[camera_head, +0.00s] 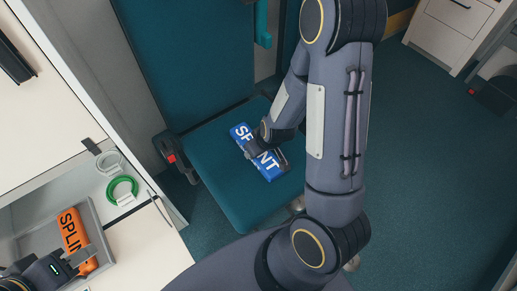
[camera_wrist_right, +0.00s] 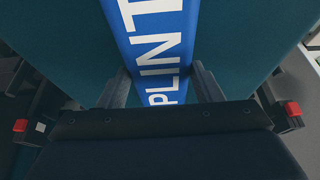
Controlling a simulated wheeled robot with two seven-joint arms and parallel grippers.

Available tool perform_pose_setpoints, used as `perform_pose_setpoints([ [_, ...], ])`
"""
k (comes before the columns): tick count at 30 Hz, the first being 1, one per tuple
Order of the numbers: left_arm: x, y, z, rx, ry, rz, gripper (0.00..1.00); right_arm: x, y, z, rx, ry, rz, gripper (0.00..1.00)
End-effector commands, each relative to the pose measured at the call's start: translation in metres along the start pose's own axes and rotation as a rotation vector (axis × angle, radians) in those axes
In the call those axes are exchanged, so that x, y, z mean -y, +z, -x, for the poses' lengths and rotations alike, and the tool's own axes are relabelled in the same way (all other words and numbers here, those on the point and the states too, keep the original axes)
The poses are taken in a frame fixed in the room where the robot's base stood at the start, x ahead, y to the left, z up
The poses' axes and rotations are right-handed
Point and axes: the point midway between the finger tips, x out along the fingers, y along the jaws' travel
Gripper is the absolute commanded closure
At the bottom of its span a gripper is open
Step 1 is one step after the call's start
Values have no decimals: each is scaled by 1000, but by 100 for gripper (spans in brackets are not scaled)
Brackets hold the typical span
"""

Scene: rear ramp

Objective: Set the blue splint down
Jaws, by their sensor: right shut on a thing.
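The blue splint (camera_head: 268,166), a flat block with white lettering, is over the teal seat (camera_head: 225,189) of a fold-down chair. I cannot tell whether it touches the cushion. My right gripper (camera_head: 264,148) is shut across it. In the right wrist view, the blue splint (camera_wrist_right: 160,45) passes between the two fingers of my right gripper (camera_wrist_right: 163,82). My left gripper (camera_head: 84,257) is at the lower left, with its fingers at the lower part of an orange splint (camera_head: 74,231) in a grey tray (camera_head: 96,226). Whether they grip it is unclear.
The teal backrest (camera_head: 185,55) rises behind the seat. A white cabinet (camera_head: 60,110) stands at the left, with a green ring (camera_head: 121,190) and a pale ring (camera_head: 110,163) on its counter. Open floor (camera_head: 430,180) lies to the right.

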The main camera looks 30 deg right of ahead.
Motion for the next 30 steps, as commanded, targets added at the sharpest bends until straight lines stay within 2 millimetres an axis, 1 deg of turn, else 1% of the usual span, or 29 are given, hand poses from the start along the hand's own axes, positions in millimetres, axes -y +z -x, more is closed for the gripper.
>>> perform_pose_setpoints([
  [4, 0, 0, 1, 0, 0, 0, 64, 0, -1, 1, -2, 0, 0, 79],
  [8, 1, 2, -3, 0, 0, 0, 64, 0, 1, -3, -1, 0, 0, 79],
  [9, 1, 1, -2, 0, 0, 0, 64, 0, 0, -2, -1, 0, 0, 37],
  [13, 1, 1, -2, 0, 0, 0, 64, 0, 0, -1, -1, 0, 0, 20],
  [20, 1, 1, -2, 0, 0, 0, 64, 0, 0, -1, -1, 0, 0, 19],
  [23, 0, -1, 1, 0, 0, 0, 64, 0, -1, 2, -1, 0, 0, 19],
  [26, -3, -3, 6, 0, 0, 0, 64, 0, -2, 12, -2, 1, 0, 19],
  [30, -8, -8, 17, 0, 0, 0, 64, 0, -4, 40, -5, 0, -1, 19],
])
